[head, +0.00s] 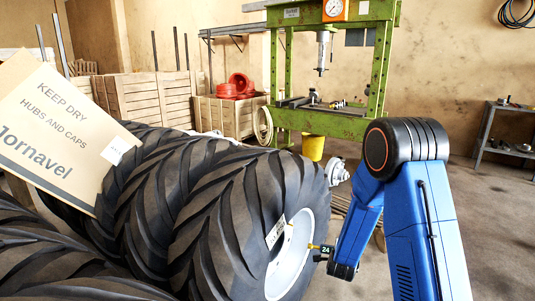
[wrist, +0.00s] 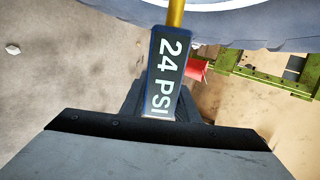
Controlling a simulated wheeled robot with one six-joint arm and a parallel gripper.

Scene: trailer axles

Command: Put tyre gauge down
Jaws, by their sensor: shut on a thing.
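The tyre gauge (head: 327,249) has a dark display reading 24 and a brass stem that points left at the white wheel rim. My gripper (head: 321,256) is shut on its body beside the front tyre (head: 235,215). In the wrist view the gauge (wrist: 168,70) reads "24 PSI". Its brass stem runs up to the top edge, close to the wheel. I cannot tell whether the stem's tip touches the wheel's valve. My gripper (wrist: 160,105) shows below the display, with one finger mostly hidden behind the gauge.
Several large tyres stand in a row at left, with a "KEEP DRY" carton (head: 55,130) leaning on them. A green press (head: 330,110), yellow bucket (head: 313,147) and wooden crates (head: 165,100) stand behind. A metal table (head: 510,130) is at far right.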

